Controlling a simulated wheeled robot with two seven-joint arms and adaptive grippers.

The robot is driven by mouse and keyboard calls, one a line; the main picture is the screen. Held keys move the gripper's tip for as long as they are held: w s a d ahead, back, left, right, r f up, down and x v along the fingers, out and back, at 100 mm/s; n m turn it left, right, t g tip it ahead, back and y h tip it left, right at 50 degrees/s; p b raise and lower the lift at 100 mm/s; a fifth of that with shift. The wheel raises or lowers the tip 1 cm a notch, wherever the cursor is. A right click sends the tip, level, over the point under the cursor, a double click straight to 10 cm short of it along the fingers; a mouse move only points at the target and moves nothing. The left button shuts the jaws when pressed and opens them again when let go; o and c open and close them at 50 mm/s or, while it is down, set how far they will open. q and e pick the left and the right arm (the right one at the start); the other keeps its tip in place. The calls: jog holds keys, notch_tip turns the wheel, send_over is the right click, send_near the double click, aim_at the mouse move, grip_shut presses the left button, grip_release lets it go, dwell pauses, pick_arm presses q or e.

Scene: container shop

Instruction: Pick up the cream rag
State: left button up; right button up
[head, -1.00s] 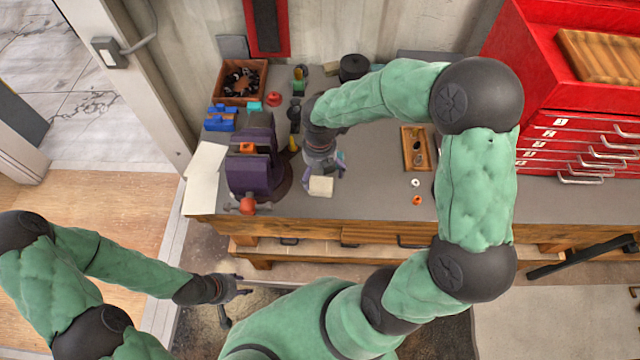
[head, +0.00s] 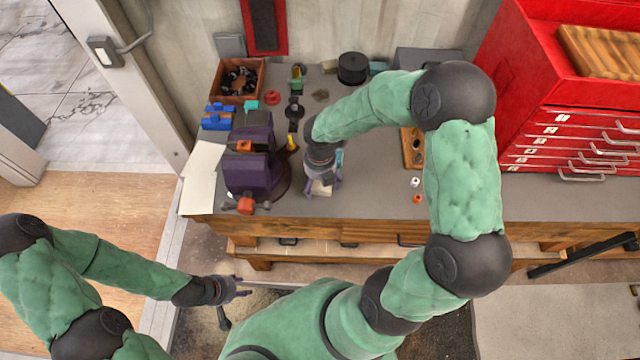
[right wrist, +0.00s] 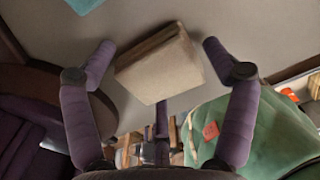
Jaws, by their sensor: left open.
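The cream rag (head: 320,188) is a folded, block-like bundle on the grey workbench, near its front edge. My right gripper (head: 323,179) is over it and hides part of it in the head view. In the right wrist view the rag (right wrist: 160,68) lies tilted between the two spread fingers of my right gripper (right wrist: 160,47). Gaps show on both sides, so the fingers are not closed on it. My left gripper (head: 240,289) is open and empty, low in front of the bench.
A purple vise (head: 250,170) stands close to the left of the right gripper. A wooden tray (head: 412,148), a white ring and an orange piece lie to the right. A red tool chest (head: 570,130) is at the right. The bench's right front is clear.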

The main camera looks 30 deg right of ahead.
jog(key=c, duration=0.6)
jog(key=shift+r, duration=0.55)
notch_tip(320, 180, up, 2)
jog(key=shift+r+p, duration=0.2)
jog(key=shift+p, duration=0.25)
jog(key=s+a+r, duration=0.3)
jog(key=s+a+r+p, duration=0.1)
jog(key=s+a+r, duration=0.1)
jog(key=s+r, duration=0.1)
jog(key=s+a+r+p, duration=0.1)
jog(key=s+a+r, duration=0.2)
jog(key=s, duration=0.2)
jog(key=shift+a+r, duration=0.25)
jog(key=shift+a, duration=0.05)
